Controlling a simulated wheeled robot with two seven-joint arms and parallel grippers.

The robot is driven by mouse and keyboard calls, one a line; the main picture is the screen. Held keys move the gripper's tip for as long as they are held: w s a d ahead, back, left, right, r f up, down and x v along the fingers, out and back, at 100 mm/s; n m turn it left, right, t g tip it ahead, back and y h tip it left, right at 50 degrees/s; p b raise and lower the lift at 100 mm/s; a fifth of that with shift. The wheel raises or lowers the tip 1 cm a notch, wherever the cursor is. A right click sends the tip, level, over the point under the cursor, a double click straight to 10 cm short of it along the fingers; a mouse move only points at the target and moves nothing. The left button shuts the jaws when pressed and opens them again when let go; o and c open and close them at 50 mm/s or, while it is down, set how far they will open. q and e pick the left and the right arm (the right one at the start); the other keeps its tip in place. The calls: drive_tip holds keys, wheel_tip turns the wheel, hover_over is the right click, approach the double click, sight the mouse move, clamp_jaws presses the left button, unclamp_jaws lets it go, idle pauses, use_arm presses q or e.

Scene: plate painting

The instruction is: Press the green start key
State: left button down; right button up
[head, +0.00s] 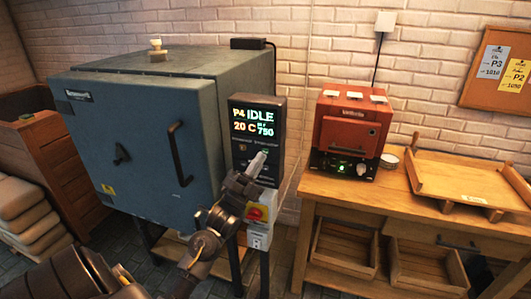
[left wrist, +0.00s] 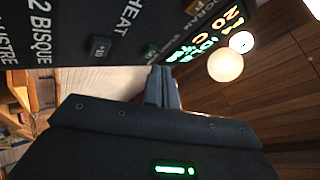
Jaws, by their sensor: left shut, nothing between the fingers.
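The kiln's control panel (head: 255,138) is black, with a lit display reading P4, IDLE, 20 C and 750. My left gripper (head: 261,157) is shut and empty, its tips over the lower part of this panel. In the left wrist view, the shut fingers (left wrist: 161,80) point at the panel's face. A small green key (left wrist: 151,50) sits just left of and above the fingertips. Whether they touch it I cannot tell. A dark part at the lower right of the head view looks like my right gripper (head: 462,247); its jaws are unclear.
A small red kiln (head: 350,125) and a wooden tray (head: 465,178) stand on the wooden bench (head: 320,190) at right.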

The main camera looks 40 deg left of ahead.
use_arm(q)
drive_tip(key=shift+w, duration=0.15)
drive_tip(key=shift+w+a, duration=0.15)
drive_tip(key=shift+w, duration=0.1)
drive_tip(key=shift+w+a+b, duration=0.1)
drive_tip(key=shift+w+b, duration=0.2)
drive_tip(key=shift+w, duration=0.05)
idle(0.8)
drive_tip(key=shift+s, duration=0.15)
idle(0.3)
drive_tip(key=shift+s+d, duration=0.25)
drive_tip(key=shift+s, duration=0.4)
drive_tip(key=shift+p, duration=0.3)
drive_tip(key=s, duration=0.1)
drive_tip(key=s+d, duration=0.1)
drive_tip(key=s, duration=0.1)
drive_tip(key=s+p, duration=0.1)
drive_tip(key=shift+s+d, duration=0.35)
